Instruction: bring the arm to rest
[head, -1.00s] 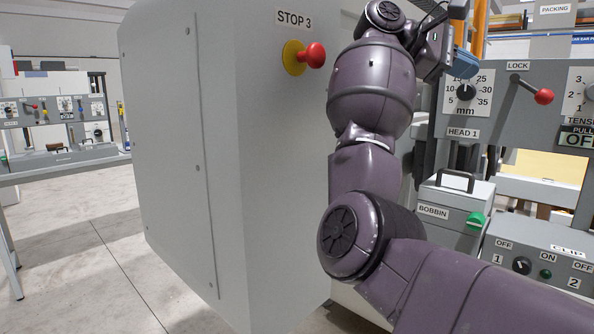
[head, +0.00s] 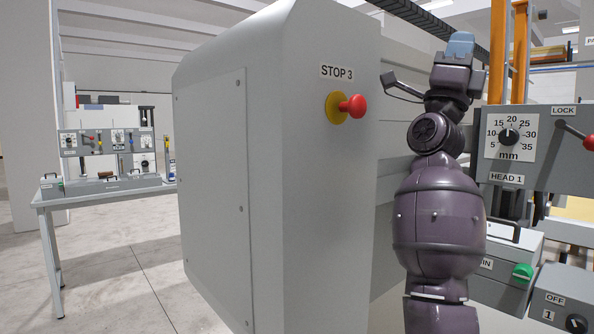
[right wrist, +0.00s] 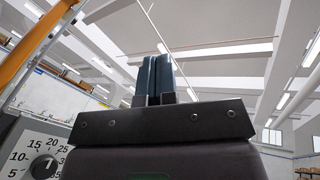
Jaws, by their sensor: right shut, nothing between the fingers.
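My right arm stands upright in the head view, in front of the machine and to the right of the STOP 3 button. Its right gripper (head: 460,46) is at the top, pointing up, with blue-grey fingers. In the right wrist view the two fingers (right wrist: 155,78) are together and hold nothing, with the ceiling behind them. My left gripper is in neither view.
A large grey cabinet (head: 330,200) with the red STOP 3 button (head: 352,105) stands close on the left of my arm. The HEAD 1 dial (head: 508,137) and the red-knobbed LOCK lever (head: 575,132) are to the right. A workbench (head: 110,188) stands far left, with open floor before it.

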